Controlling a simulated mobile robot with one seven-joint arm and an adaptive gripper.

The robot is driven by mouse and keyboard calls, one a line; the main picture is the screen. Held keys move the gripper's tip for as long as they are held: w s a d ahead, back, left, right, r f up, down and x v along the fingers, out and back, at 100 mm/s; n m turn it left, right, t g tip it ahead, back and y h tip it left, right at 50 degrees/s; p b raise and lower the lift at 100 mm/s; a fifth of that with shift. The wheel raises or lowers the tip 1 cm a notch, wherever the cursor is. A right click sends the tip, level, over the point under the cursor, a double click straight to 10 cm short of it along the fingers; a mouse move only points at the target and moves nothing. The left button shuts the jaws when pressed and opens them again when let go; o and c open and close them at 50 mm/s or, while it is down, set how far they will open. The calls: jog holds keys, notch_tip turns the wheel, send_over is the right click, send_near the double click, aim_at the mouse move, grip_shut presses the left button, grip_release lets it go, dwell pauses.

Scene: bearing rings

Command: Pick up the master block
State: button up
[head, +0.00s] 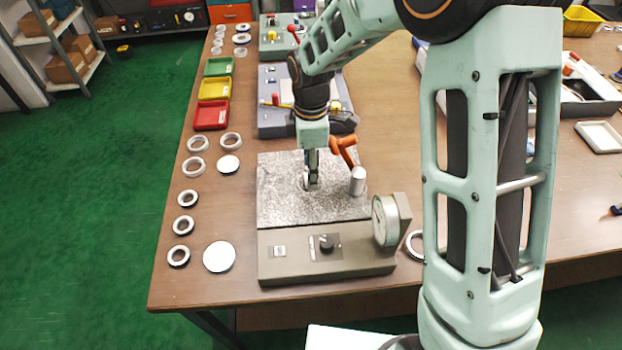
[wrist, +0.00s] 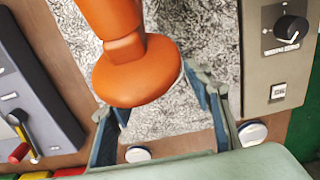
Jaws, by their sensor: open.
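No thing is clearly marked as the master block, and I cannot tell which it is. My gripper (head: 312,184) points down, low over the speckled plate (head: 285,208) of the grey gauge stand. A small pale shape shows at its fingertips, too small to name. The wrist view shows the fingers (wrist: 165,118) apart. An orange knobbed handle (wrist: 138,70) is close to the camera there and hides part of the space between them. In the head view the orange handle (head: 343,147) is just right of my gripper. A silver cylinder (head: 357,181) stands on the plate's right side.
A round dial (head: 386,220) and a black knob (head: 326,244) are at the stand's front. Rings (head: 195,167) and pale discs (head: 219,257) lie on the table to the left. Red, yellow and green trays (head: 211,116) and a grey device (head: 275,125) are behind.

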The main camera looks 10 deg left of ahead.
notch_tip(320, 180, down, 2)
jog(key=shift+f, duration=0.15)
grip_shut()
dwell(0.3)
jog(key=shift+r, duration=0.2)
jog(key=shift+r, duration=0.65)
jog(key=s+r, duration=1.1)
jog(key=s, duration=0.3)
jog(key=shift+r, duration=0.25)
